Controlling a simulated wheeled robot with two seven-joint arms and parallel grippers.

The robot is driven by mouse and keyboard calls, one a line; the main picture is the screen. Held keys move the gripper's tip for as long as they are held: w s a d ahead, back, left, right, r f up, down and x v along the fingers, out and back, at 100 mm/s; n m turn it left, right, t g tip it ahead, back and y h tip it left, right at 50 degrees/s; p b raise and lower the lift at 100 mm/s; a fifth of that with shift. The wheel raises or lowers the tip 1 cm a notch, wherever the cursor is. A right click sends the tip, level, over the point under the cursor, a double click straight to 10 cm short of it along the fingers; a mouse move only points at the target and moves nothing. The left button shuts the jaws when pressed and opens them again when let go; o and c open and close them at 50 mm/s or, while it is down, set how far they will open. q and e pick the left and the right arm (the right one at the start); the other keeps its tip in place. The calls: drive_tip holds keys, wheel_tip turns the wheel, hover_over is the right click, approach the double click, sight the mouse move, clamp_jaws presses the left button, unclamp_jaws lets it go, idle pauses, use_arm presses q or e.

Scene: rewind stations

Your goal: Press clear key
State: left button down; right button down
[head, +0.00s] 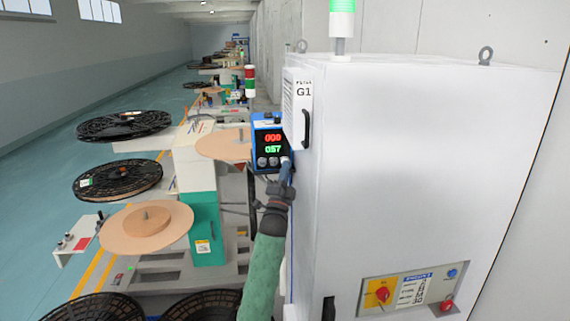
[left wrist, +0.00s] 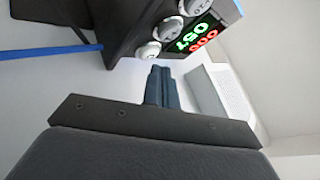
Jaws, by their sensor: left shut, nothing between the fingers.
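A small blue-framed counter box (head: 270,143) with a black face is mounted beside the white cabinet in the head view. It shows a red reading above a green reading, with a row of round grey keys (head: 268,161) below. In the left wrist view the box is seen rotated, with keys (left wrist: 172,30) beside the lit display (left wrist: 194,36). My left gripper (head: 286,165) is shut and empty, its tips close to the lower right of the box. In the left wrist view its fingers (left wrist: 161,75) point toward the keys; contact cannot be told. The key labels are unreadable.
A large white cabinet (head: 430,150) marked G1 stands close on the right, with a handle (head: 306,129) and a switch panel (head: 410,290). Reel stations with black reels (head: 118,180) and tan discs (head: 146,226) stand left. A blue cable (left wrist: 50,52) runs near the box.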

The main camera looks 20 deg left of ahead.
use_arm(q)
drive_tip(key=shift+w+a, duration=0.2)
drive_tip(key=shift+w, duration=0.05)
use_arm(e)
drive_tip(key=shift+s+a+f, duration=0.15)
drive_tip(key=shift+f, duration=0.1)
use_arm(q)
drive_tip(key=shift+w+a+b, duration=0.15)
drive_tip(key=shift+w+b, duration=0.15)
drive_tip(key=shift+b, duration=0.05)
use_arm(e)
drive_tip(key=shift+f, duration=0.2)
use_arm(q)
drive_tip(key=shift+s, duration=0.1)
idle(0.6)
drive_tip(key=shift+s+d, duration=0.4)
drive_tip(key=shift+s, duration=0.2)
drive_tip(key=shift+s+d, duration=0.4)
drive_tip(key=shift+s, duration=0.3)
drive_tip(key=shift+s+d, duration=0.45)
drive_tip(key=shift+s, duration=0.3)
drive_tip(key=shift+s+d, duration=0.4)
drive_tip(key=shift+s, duration=0.3)
use_arm(e)
drive_tip(key=shift+r, duration=0.15)
use_arm(q)
drive_tip(key=shift+f, duration=0.1)
